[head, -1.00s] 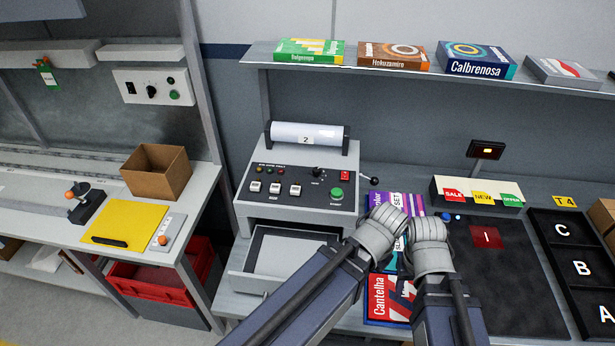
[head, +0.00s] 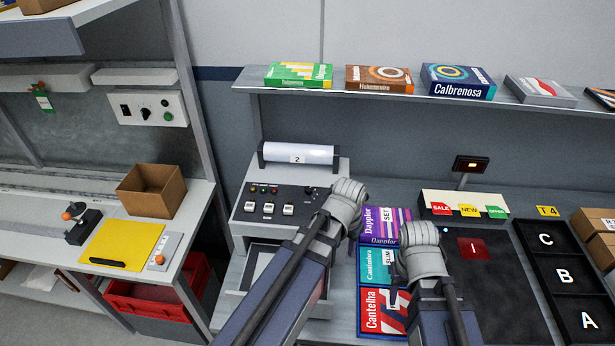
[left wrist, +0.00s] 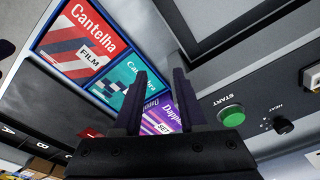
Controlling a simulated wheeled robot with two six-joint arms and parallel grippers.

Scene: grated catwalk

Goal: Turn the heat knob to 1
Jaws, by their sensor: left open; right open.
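The heat knob (left wrist: 283,125) is a small black dial labelled HEAT on the grey machine's panel. It shows at the right of the left wrist view, beside the green START button (left wrist: 231,116). In the head view the knob (head: 309,190) sits at the panel's upper right, close to my left gripper. The number it points to is too small to read. My left gripper (left wrist: 157,88) is open and empty, its fingers apart from the knob. In the head view its wrist hides the panel's right part. My right gripper (head: 420,236) is over the boxes, its fingers hidden there.
A shelf (head: 400,97) with boxes runs behind.

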